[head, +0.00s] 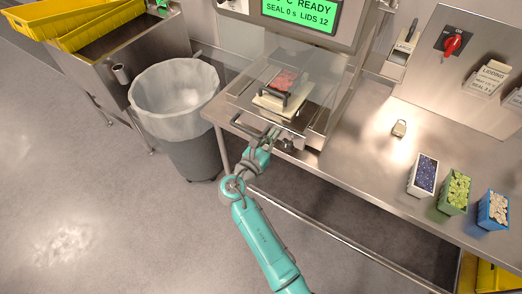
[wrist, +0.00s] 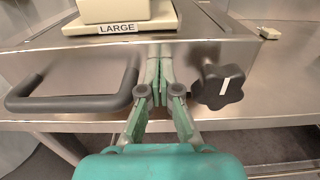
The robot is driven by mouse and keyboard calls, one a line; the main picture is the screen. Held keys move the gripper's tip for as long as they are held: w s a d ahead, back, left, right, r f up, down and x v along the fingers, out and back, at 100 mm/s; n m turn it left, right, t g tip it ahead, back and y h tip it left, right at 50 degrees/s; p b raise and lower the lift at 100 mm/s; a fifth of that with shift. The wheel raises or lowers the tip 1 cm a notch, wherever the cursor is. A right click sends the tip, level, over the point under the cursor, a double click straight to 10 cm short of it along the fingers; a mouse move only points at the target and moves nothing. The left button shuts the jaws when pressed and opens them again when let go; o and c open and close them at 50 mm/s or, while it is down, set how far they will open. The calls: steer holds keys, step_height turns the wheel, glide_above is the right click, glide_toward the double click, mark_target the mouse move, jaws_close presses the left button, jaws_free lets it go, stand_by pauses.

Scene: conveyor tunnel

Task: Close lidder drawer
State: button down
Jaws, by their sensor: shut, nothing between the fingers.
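The lidder drawer shows its steel front panel (wrist: 215,50) in the wrist view, with a black bar handle (wrist: 75,103) on the left and a black knob (wrist: 217,87) on the right. In the head view the drawer (head: 318,127) sits out in front of the lidder, over the counter's front edge. A pale plate marked LARGE (wrist: 75,28) lies on it; in the head view a tray with red contents (head: 285,79) shows there. My gripper (wrist: 160,82) is shut and empty, its tips at the front panel between handle and knob. Whether they touch is unclear.
A lined bin (head: 175,95) stands left of the drawer. The lidder screen (head: 300,14) reads READY. A red switch (head: 452,44) is on the back panel.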

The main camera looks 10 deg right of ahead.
mark_target(279, 127)
steer(key=x, duration=0.4)
steer(key=shift+w+d+r, duration=0.1)
steer(key=shift+r, duration=0.05)
stand_by(0.4)
